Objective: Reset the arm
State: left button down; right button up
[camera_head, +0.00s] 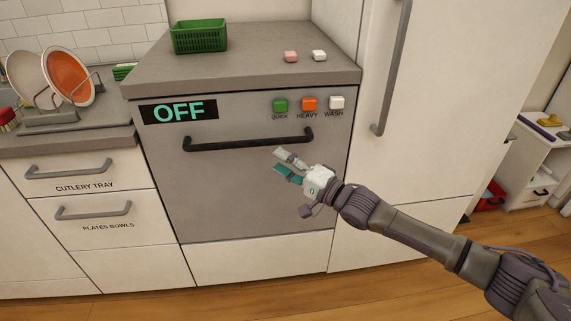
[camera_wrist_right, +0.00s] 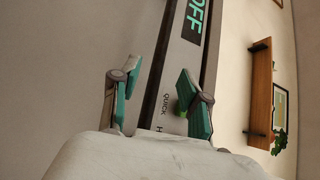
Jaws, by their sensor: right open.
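My right arm comes in from the lower right in the head view. Its gripper (camera_head: 284,165) is in front of the grey dishwasher door (camera_head: 220,215), below the right part of the dark handle (camera_head: 250,140). Its fingers point left and are apart with nothing between them. In the right wrist view the two green-padded fingers (camera_wrist_right: 155,100) are spread, with the dishwasher's front beyond them. Whether the gripper touches the door cannot be told. My left gripper is not in view.
The dishwasher display (camera_head: 179,111) reads OFF. Green, orange and white buttons (camera_head: 309,104) sit beside it. A green basket (camera_head: 199,38) and two small blocks (camera_head: 305,56) stand on top. A dish rack with plates (camera_head: 67,76) is left. A tall white cabinet (camera_head: 425,110) stands right; floor shows in front.

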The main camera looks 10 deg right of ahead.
jog(key=shift+s+d, duration=0.25)
jog(key=d+f+n+h+p, duration=0.1)
jog(key=d+f+h+p, duration=0.2)
jog(key=f, duration=0.6)
jog(key=d+f+n+h+p, duration=0.1)
jog(key=d+f+h+p, duration=0.25)
jog(key=f, duration=0.55)
jog(key=s+d+f+n+g+h+p, duration=0.25)
jog(key=s+d+f+h, duration=0.2)
jog(key=s+f, duration=0.85)
jog(key=s+d+f+n+g+h+p, duration=0.1)
jog(key=s+d+f+g, duration=0.15)
jog(key=s+f, duration=0.6)
jog(key=s+d+f+n+g+h+p, duration=0.1)
jog(key=s+d+f+n+g+p, duration=0.15)
jog(key=s+f, duration=0.65)
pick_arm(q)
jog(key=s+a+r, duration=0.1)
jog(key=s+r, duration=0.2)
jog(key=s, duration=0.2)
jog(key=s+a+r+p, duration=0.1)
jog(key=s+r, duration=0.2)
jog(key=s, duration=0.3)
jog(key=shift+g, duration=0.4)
pick_arm(e)
jog(key=s+a+f+n+g+h, duration=0.1)
jog(key=s+g, duration=0.4)
jog(key=s, duration=2.1)
jog(key=shift+s+n, duration=0.15)
jog(key=shift+n, duration=0.25)
